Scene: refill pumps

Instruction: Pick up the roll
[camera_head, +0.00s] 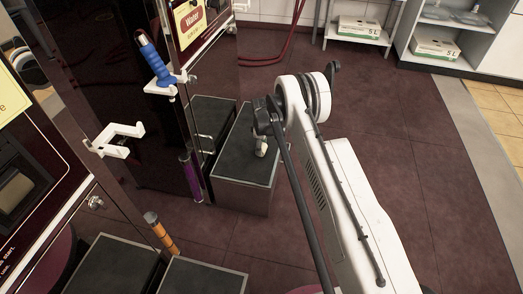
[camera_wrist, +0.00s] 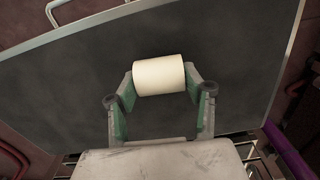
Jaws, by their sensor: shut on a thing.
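The roll (camera_wrist: 158,75) is a short, cream-white cylinder lying sideways in the wrist view. My gripper (camera_wrist: 161,84) has a finger at each end of the roll and is shut on it. Dark grey step surface (camera_wrist: 75,85) shows behind the roll; I cannot tell whether the roll touches it. In the head view, my arm covers much of the middle. A small pale shape shows beside the arm over the dark-topped step (camera_head: 245,165), too small to tell whether it is the roll or part of my gripper.
Pump cabinets stand at the left, with a blue-handled nozzle (camera_head: 154,62) in a white holder and an empty white bracket (camera_head: 116,140). Purple (camera_head: 191,178) and orange (camera_head: 160,233) handles stand lower. White shelving (camera_head: 455,35) is at the back right. Open red floor (camera_head: 385,120) lies right.

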